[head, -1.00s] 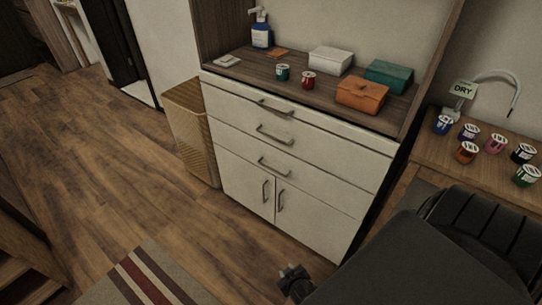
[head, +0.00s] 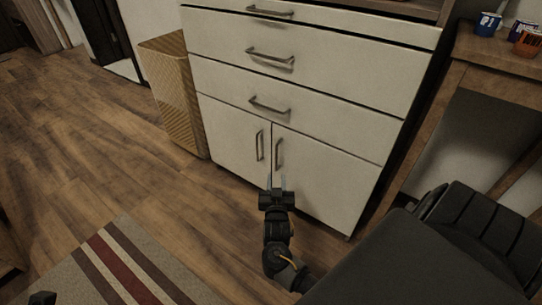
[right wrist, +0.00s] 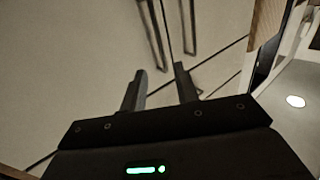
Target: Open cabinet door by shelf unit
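The white shelf unit's cabinet has two lower doors, a left door (head: 232,140) and a right door (head: 325,180), both closed. Each has a vertical bar handle near the middle seam: the left handle (head: 260,145) and the right handle (head: 278,154). My right gripper (head: 276,184) is open and empty, just below the right handle in the head view. In the right wrist view its two fingers (right wrist: 160,88) point toward the doors, with the handles (right wrist: 189,25) beyond the fingertips. My left gripper is not clearly in view; a small dark part shows at the bottom left edge.
Drawers with bar handles (head: 270,105) are above the doors. A tan woven bin (head: 172,95) stands left of the cabinet. A wooden table (head: 490,60) with cups is at right. A striped rug (head: 125,270) lies on the open wooden floor.

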